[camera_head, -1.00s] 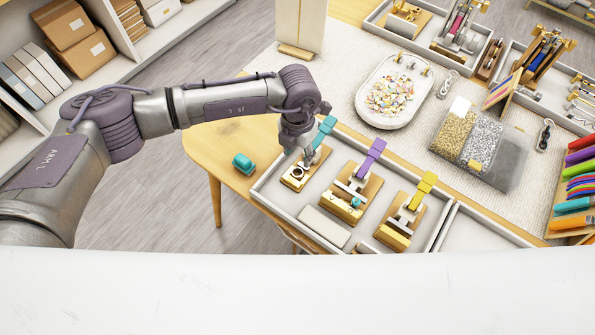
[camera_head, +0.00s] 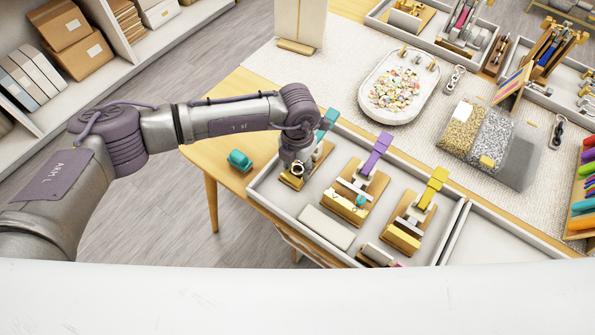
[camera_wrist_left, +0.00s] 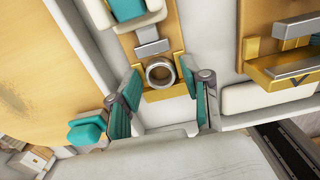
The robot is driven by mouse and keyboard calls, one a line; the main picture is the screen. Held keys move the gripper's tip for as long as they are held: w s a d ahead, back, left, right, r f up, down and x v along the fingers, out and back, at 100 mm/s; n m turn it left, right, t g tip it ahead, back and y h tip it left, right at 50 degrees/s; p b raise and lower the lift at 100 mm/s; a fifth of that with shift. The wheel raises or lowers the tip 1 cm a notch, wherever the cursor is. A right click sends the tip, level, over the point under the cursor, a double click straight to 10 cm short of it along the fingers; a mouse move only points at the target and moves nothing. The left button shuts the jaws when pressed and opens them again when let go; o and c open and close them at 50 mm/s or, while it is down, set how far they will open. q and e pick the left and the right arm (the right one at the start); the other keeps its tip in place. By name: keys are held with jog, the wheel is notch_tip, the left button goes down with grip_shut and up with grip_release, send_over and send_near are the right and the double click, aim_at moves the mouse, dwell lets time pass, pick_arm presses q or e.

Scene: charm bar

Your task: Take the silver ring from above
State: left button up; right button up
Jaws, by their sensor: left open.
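The silver ring (camera_wrist_left: 160,73) lies on a small gold-and-wood stand (camera_wrist_left: 178,90) with a teal lever (camera_head: 328,118), the leftmost of three in a white tray. In the head view the ring (camera_head: 297,170) is partly covered by my left gripper (camera_head: 293,174), which points down over it. In the left wrist view my left gripper (camera_wrist_left: 168,82) is open, its teal-padded fingers on either side of the ring with gaps between. I cannot tell how high the fingertips are above the stand. My right gripper is not in view.
Stands with a purple lever (camera_head: 377,153) and a yellow lever (camera_head: 432,188) sit close to the right in the white tray (camera_head: 458,217). A pale block (camera_head: 326,227) lies in front. A teal object (camera_head: 240,160) sits on the table outside the tray.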

pick_arm(q)
jog(key=c, duration=0.8)
jog(key=shift+r+p, duration=1.55)
jog(key=shift+r, duration=1.55)
